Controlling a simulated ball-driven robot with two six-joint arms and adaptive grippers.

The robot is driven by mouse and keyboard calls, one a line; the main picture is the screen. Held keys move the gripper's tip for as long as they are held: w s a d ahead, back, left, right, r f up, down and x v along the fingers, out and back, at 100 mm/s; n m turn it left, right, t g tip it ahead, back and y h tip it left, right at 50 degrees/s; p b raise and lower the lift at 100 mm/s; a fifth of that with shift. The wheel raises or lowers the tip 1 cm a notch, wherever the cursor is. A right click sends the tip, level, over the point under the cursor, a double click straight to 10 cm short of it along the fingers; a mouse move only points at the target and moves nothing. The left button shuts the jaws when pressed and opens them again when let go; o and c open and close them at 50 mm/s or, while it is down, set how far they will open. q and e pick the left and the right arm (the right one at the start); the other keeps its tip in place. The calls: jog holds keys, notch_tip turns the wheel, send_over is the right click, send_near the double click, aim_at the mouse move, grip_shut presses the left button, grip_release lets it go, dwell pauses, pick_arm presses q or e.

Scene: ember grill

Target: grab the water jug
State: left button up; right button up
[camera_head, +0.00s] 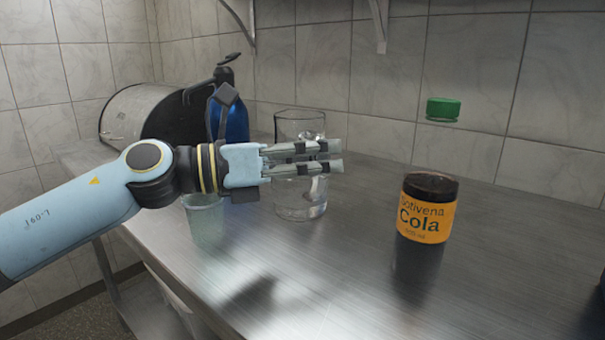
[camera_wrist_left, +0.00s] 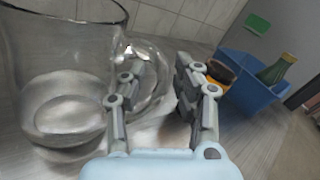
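The water jug (camera_head: 298,207) is clear glass and stands upright on the steel counter in the camera_head view. My left gripper (camera_head: 335,157) reaches across in front of it from the left and hides part of its middle. In the left wrist view the jug (camera_wrist_left: 58,105) fills the left side, with its loop handle pointing right. There the left gripper (camera_wrist_left: 155,85) is open, its two fingers apart. One finger overlaps the handle, and part of the handle shows in the gap. I cannot tell whether the fingers touch it. My right gripper is not in view.
A cola jar (camera_head: 428,208) with an orange label stands to the right. A clear cup (camera_head: 206,222) and a blue bottle (camera_head: 236,122) are left of the jug. A blue crate (camera_wrist_left: 243,85) holds a green bottle. The front middle of the counter is clear.

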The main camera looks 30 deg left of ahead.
pick_arm(q)
grip_shut()
jog(key=shift+r, duration=0.1)
dwell(0.3)
jog(key=shift+r, duration=0.1)
